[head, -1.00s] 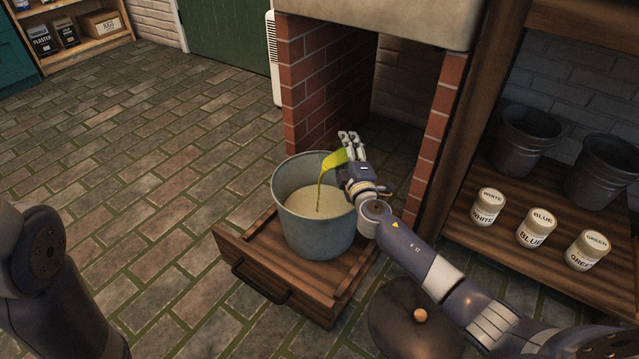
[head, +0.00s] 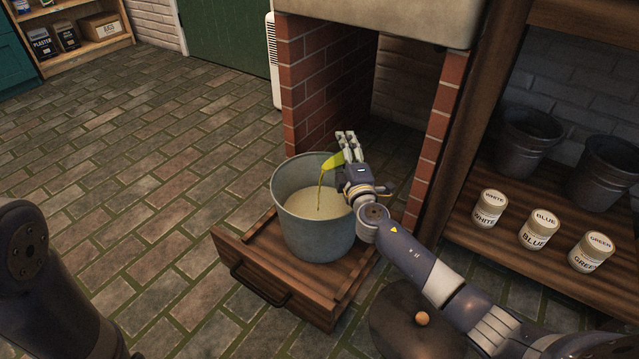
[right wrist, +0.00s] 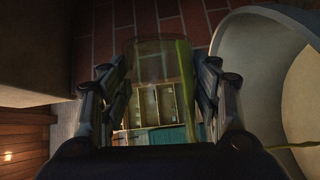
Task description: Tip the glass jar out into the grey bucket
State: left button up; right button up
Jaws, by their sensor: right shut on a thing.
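The grey bucket (head: 310,228) stands upright on a wooden drawer and holds a pale cream liquid (head: 313,202). My right gripper (head: 347,147) is above the bucket's right rim, shut on the glass jar. Only a yellow-green part of the jar (head: 331,161) shows in the head view, tilted to the left. A thin yellow-green stream (head: 320,190) runs from it into the bucket. In the right wrist view the clear jar (right wrist: 160,62) is between the fingers, with yellow-green liquid along its right side. The bucket's rim is at the right there. My left gripper is out of view.
The wooden drawer (head: 245,265) is pulled out under the bucket. A brick pillar (head: 437,150) rises close to my right arm. White, blue (head: 539,229) and green paint jars and two dark buckets (head: 527,140) stand on the right shelf. The brick floor at left is clear.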

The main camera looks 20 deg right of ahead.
jog(key=shift+r, duration=0.15)
jog(key=shift+s+a+r+n+t+b, duration=0.1)
jog(key=shift+a+r+n+t+b, duration=0.25)
jog(key=shift+n+b, duration=0.7)
